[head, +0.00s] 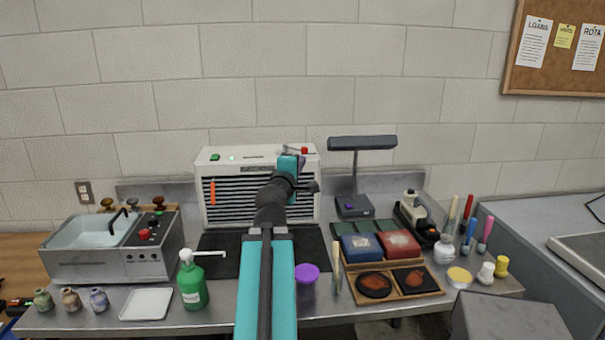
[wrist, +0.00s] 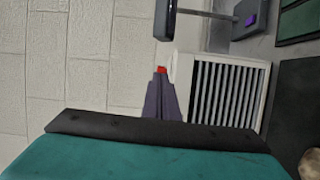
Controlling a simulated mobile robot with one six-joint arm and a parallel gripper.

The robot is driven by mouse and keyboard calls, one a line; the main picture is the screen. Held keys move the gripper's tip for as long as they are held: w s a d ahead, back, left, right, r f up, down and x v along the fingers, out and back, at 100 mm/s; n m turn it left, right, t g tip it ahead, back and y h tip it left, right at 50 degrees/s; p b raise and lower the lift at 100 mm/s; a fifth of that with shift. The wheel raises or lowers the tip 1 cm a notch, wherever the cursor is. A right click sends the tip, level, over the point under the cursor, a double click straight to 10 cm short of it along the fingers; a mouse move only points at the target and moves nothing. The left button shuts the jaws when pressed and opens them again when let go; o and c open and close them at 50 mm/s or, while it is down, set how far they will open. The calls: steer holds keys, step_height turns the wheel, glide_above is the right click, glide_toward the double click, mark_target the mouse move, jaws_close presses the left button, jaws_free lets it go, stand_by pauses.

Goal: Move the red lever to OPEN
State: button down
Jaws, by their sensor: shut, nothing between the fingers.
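A white louvred cabinet (head: 262,163) stands at the back of the bench. A lever with a red end (head: 304,150) sits on its top at the right. In the wrist view the red end (wrist: 160,69) shows just beyond the tips of my gripper (wrist: 160,78). My gripper (head: 301,162) is shut and empty at the cabinet's upper right, very close to the lever; I cannot tell whether it touches. The lever's shaft is mostly hidden in the wrist view. I cannot read any OPEN marking. An orange-red upright bar (head: 212,192) is on the louvres' left side.
A desk lamp (head: 361,143) stands right of the cabinet. A sink-like basin unit (head: 110,262) is at the left. A green pump bottle (head: 192,284), a purple-lidded jar (head: 306,274) and a wooden tray (head: 412,294) stand in front. The wall behind the cabinet is bare.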

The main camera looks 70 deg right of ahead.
steer(key=shift+s+a+f+b, duration=0.15)
steer(key=shift+s+a+b, duration=0.25)
steer(key=shift+b, duration=1.05)
steer(key=shift+s+a+b, duration=0.15)
steer(key=shift+a+b, duration=0.15)
steer(key=shift+b, duration=0.55)
steer(key=shift+s+a+b, duration=0.1)
steer(key=shift+a+b, duration=0.1)
steer(key=shift+b, duration=0.25)
